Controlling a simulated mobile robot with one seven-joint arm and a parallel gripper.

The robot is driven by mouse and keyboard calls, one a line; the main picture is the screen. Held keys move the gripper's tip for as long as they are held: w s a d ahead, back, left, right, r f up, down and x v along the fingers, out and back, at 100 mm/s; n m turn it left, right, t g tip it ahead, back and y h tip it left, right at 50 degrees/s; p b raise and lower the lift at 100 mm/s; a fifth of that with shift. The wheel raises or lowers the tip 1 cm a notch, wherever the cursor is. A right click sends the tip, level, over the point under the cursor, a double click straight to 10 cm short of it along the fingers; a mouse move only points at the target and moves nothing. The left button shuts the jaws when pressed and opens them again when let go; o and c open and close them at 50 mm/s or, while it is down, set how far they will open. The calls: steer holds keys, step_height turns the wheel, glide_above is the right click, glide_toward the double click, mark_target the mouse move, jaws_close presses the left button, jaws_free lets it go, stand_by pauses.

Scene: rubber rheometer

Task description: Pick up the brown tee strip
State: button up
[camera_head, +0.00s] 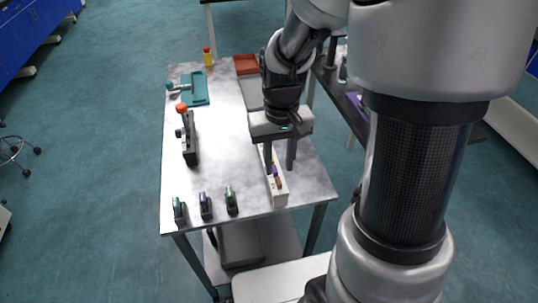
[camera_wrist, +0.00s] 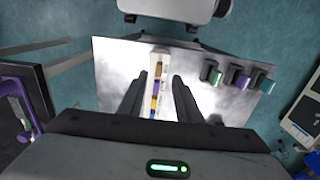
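The brown tee strip looks to be the brown piece (camera_wrist: 158,70) at the far end of a narrow white rack (camera_wrist: 163,55) in the wrist view. The rack (camera_head: 280,199) stands near the table's front right corner in the head view. Purple and yellow pieces sit behind the brown one in the same row. My gripper (camera_wrist: 160,82) is open and empty, with one finger on each side of the rack. In the head view my gripper (camera_head: 279,167) points down over the rack. The fingers partly hide the rack there, and exact finger height is hard to tell.
Several small dark clamps with teal, purple and green tops (camera_head: 205,206) stand along the front edge. A black device with an orange knob (camera_head: 189,147), a teal tool (camera_head: 195,89) and a red tray (camera_head: 246,64) lie farther back. The table middle (camera_head: 225,140) is clear.

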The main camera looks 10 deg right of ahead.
mark_target(279, 180)
steer(key=shift+w+d+f+b, duration=0.1)
steer(key=shift+f+b, duration=0.5)
steer(key=shift+f, duration=2.45)
jaws_close()
